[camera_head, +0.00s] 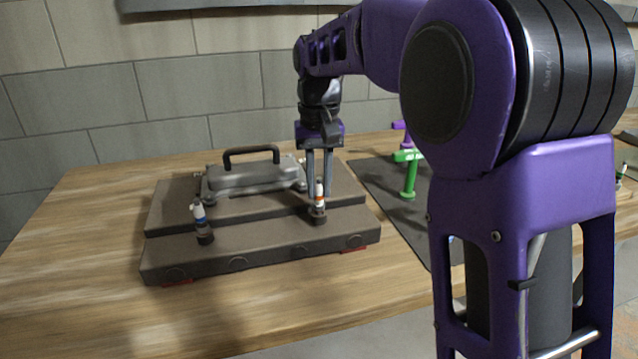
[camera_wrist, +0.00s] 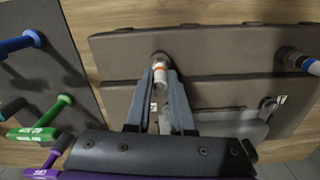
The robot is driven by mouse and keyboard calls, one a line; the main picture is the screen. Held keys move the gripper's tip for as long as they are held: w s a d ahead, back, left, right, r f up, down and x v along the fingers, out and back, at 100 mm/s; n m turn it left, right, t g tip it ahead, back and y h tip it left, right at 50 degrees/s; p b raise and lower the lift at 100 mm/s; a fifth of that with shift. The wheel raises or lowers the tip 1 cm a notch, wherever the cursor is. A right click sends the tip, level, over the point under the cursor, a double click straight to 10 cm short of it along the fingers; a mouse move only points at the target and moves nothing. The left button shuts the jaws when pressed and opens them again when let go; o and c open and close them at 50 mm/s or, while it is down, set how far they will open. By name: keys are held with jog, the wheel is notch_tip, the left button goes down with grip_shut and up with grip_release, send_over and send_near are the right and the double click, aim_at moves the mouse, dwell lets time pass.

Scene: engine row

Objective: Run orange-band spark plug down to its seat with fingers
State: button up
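The orange-band spark plug (camera_head: 319,193) stands upright in the front right hole of the dark engine block (camera_head: 262,242), its white end up. In the wrist view the plug (camera_wrist: 160,72) lies between my fingertips. My gripper (camera_head: 320,192) points straight down, with one finger on each side of the plug; in the wrist view the fingertips (camera_wrist: 161,76) lie close along its sides. I cannot tell whether they touch it. The plug's lower end is hidden in the dark collar of the hole.
A blue-band plug (camera_head: 199,214) leans slightly in the front left hole; it also shows in the wrist view (camera_wrist: 300,62). A grey cover with a black handle (camera_head: 251,151) lies behind. Green (camera_head: 409,175) and purple (camera_head: 399,125) tools lie on a dark mat to the right.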

grip_shut()
jog(key=shift+r+m+p, duration=0.15)
jog(key=shift+m+p, duration=0.4)
jog(key=shift+m, duration=0.25)
jog(key=m+p, duration=0.2)
jog(key=m, duration=0.4)
jog(key=shift+m+p, duration=0.3)
jog(key=shift+p, duration=0.05)
jog(key=m+p, duration=0.2)
jog(key=m, duration=0.4)
jog(key=m+p, duration=0.1)
jog(key=m, duration=0.2)
jog(key=shift+f, duration=0.25)
jog(key=o, duration=0.7)
grip_release()
